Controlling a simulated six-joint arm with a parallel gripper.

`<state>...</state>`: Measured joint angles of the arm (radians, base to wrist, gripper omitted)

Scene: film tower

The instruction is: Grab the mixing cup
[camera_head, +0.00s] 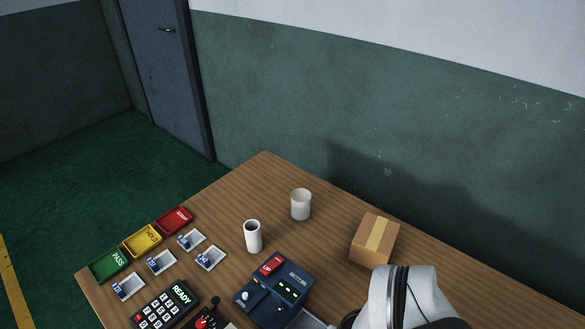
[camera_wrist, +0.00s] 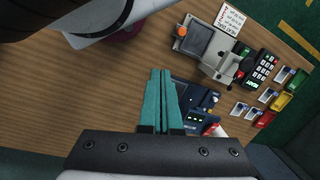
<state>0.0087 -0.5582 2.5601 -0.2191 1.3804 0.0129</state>
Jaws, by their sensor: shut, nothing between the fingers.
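Two cup-like vessels stand upright on the wooden table in the head view. One is a pale, translucent wide cup (camera_head: 301,205); the other is a narrower white cup (camera_head: 253,238) with a dark inside. I cannot tell for sure which is the mixing cup. My gripper (camera_wrist: 162,72) shows in the wrist view with its teal fingers together and nothing between them. In the head view only my white arm shows at the bottom right, apart from both cups; the fingers are not visible there. Neither cup is visible in the wrist view.
A cardboard box (camera_head: 374,239) stands right of the cups. A blue device (camera_head: 275,290) sits in front of them, with a keypad (camera_head: 166,306), small white trays and red, yellow (camera_head: 142,241) and green bins leftward. The wrist view shows a screen unit (camera_wrist: 194,42).

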